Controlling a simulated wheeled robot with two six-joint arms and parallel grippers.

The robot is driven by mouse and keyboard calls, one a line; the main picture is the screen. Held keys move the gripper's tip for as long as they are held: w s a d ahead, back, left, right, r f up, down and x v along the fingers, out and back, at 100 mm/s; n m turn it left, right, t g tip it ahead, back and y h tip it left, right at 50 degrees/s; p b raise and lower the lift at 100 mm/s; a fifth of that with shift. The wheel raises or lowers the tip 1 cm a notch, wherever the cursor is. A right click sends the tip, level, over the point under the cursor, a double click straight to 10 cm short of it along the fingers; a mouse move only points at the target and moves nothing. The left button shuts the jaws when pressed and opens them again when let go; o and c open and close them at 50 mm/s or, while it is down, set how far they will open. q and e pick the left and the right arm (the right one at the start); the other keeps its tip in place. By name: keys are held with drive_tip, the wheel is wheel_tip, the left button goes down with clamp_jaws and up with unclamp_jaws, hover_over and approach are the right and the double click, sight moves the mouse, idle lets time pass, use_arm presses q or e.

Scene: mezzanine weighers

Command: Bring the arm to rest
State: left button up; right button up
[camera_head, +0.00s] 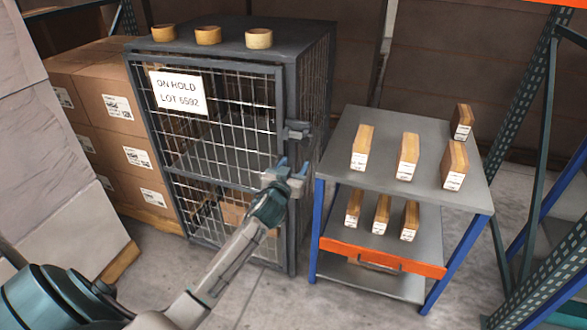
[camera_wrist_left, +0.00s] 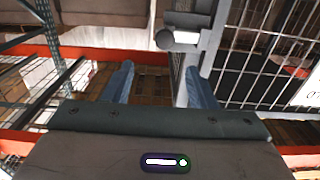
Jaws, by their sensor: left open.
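My left arm reaches in from the lower left in the head view. Its left gripper (camera_head: 292,172) is in front of the right edge of the wire cage (camera_head: 290,225), just below the latch (camera_head: 297,130) on the door. The jaws are open with nothing seen between them. In the left wrist view the two blue fingers of my left gripper (camera_wrist_left: 160,85) stand apart, with the cage's grey post and the latch (camera_wrist_left: 180,40) beyond them. Whether the fingers touch the cage cannot be told. The cage door looks closed. My right gripper is not in view.
A grey table (camera_head: 380,190) with blue legs stands right of the cage, with several labelled wooden blocks on its top and shelf. Three rings, one of them a tan ring (camera_head: 259,38), sit on the cage. Cartons (camera_head: 110,110) stand left. Rack posts (camera_head: 535,150) rise at right.

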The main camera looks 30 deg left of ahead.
use_arm(q)
drive_tip(key=shift+f, duration=0.1)
idle(0.4)
drive_tip(key=s+f+g, duration=0.2)
drive_tip(key=f, duration=0.9)
drive_tip(key=s+f+g, duration=0.2)
drive_tip(key=s+f, duration=0.1)
drive_tip(key=f, duration=0.7)
drive_tip(key=s+d+f+m+g+h, duration=0.1)
drive_tip(key=s+f+g, duration=0.2)
drive_tip(key=s+f, duration=0.6)
drive_tip(key=s+f+m+g+h, duration=0.15)
drive_tip(key=s+f, duration=0.35)
drive_tip(key=f, duration=0.8)
drive_tip(key=s+d+f+g, duration=0.2)
drive_tip(key=s+f, duration=0.5)
drive_tip(key=s, duration=0.6)
drive_tip(key=s+d+f+g, duration=0.3)
drive_tip(key=s+f, duration=0.4)
drive_tip(key=s, duration=0.7)
drive_tip(key=s+d+f+g, duration=0.3)
drive_tip(key=s+f, duration=0.3)
drive_tip(key=s, duration=0.7)
drive_tip(key=shift+s+d+f+h, duration=0.15)
drive_tip(key=shift+s+f+h, duration=0.1)
drive_tip(key=shift+f+h, duration=0.15)
drive_tip(key=shift+m, duration=0.25)
